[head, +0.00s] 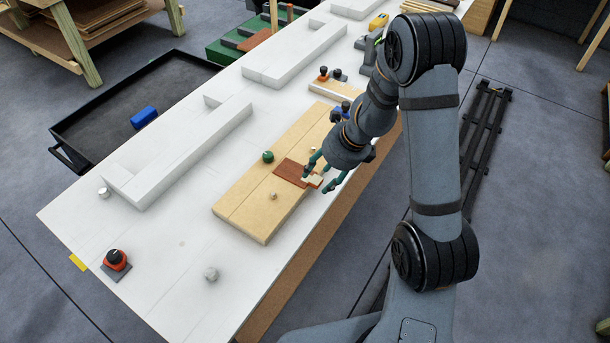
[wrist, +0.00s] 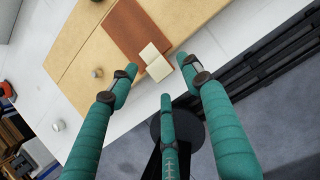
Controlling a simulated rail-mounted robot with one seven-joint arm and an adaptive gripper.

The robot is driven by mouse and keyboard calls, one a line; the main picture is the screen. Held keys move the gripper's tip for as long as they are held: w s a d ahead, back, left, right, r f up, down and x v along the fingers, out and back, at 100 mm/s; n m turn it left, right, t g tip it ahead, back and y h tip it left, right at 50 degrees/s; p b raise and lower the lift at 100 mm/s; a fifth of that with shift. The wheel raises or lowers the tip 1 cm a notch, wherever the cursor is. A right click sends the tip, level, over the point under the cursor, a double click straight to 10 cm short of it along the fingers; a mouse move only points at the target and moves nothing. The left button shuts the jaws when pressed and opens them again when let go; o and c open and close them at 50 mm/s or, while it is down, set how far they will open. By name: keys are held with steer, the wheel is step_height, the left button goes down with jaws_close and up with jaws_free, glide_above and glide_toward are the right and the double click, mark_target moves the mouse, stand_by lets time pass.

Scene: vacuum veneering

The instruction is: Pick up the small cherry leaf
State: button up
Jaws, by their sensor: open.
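A thin reddish-brown leaf (head: 290,171), which looks like the small cherry leaf, lies flat on a pale wooden board (head: 250,205). It also shows in the wrist view (wrist: 135,28). A small cream block (wrist: 155,62) sits at the leaf's near corner; it shows in the head view too (head: 312,181). My gripper (head: 321,176) is over the board's right edge, at the leaf's near end. In the wrist view its teal fingers (wrist: 158,72) are spread around the block's near side, with nothing seen held. Whether the fingers touch the block or leaf cannot be told.
A green knob (head: 268,156) and a small metal knob (head: 273,196) stand on the board near the leaf. White fences (head: 180,150) run along the table's left side. A red-and-black button (head: 115,260) is at the front left. The table's front (head: 160,235) is mostly clear.

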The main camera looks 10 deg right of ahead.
steer(key=d+p+v, duration=0.1)
steer(key=p+v, duration=0.2)
steer(key=v, duration=0.5)
steer(key=shift+r, duration=0.1)
